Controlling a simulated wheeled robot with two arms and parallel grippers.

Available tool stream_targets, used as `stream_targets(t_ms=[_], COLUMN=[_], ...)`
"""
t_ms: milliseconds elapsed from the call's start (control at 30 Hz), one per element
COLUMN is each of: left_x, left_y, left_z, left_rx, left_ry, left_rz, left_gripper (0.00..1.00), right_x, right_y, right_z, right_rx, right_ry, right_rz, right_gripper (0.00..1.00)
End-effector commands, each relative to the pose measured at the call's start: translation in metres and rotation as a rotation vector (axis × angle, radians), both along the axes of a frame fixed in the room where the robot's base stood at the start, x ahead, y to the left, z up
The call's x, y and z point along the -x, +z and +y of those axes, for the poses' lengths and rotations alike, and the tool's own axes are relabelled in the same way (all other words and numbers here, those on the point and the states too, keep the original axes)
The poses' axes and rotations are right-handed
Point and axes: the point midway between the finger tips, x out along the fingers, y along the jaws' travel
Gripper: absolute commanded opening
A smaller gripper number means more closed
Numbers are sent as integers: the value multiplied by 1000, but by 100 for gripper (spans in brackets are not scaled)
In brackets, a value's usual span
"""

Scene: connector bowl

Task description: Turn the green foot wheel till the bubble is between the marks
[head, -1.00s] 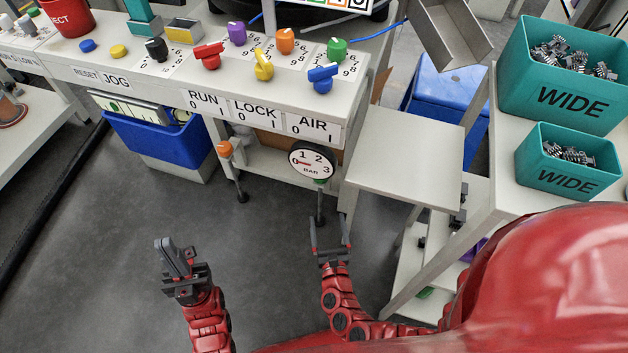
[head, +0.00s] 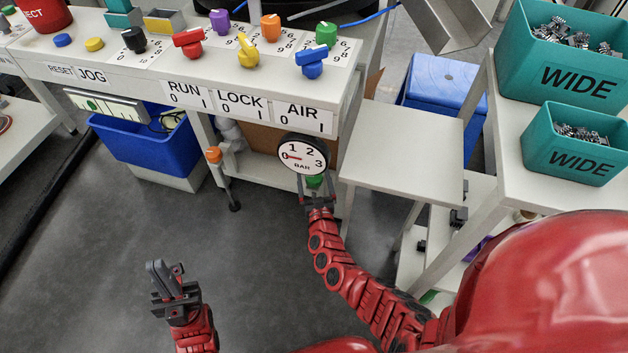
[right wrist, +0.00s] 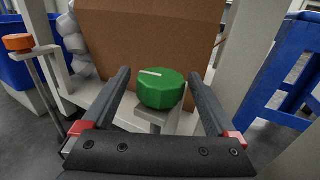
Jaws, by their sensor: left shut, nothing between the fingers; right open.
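The green foot wheel (head: 314,182) is under the front right of the bench, just below the round gauge. In the right wrist view the wheel (right wrist: 162,92) is a faceted green knob with a white line on top. My right gripper (head: 317,190) is open, with its fingers on either side of the wheel and visible gaps between. In the right wrist view the gripper (right wrist: 160,76) shows the same. My left gripper (head: 160,272) is shut and empty over the floor. A pale strip with a green spot (head: 105,106) may be the level; I cannot read its bubble.
An orange foot wheel (head: 213,155) is on another leg to the left. The BAR gauge (head: 300,154) hangs just above the green wheel. A brown box (right wrist: 150,40) stands behind it. A small grey table (head: 402,145) is at the right. Floor at left is open.

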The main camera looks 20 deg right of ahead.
Motion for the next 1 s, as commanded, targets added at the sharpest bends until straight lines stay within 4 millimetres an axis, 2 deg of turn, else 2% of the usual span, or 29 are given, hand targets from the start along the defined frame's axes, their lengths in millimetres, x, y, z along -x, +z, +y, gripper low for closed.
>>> stream_targets(t_ms=[267, 733, 1000], left_x=[0, 0, 0], left_y=[0, 0, 3], left_z=[0, 0, 0], left_rx=[-1, -1, 3], left_ry=[0, 0, -1], left_rz=[-1, -2, 1], left_gripper=[0, 0, 0], right_x=[-1, -1, -2], right_y=[0, 0, 1], right_z=[-1, 0, -1], right_rx=[1, 1, -1], right_ry=[0, 0, -27], right_rz=[1, 1, 2], right_gripper=[93, 8, 7])
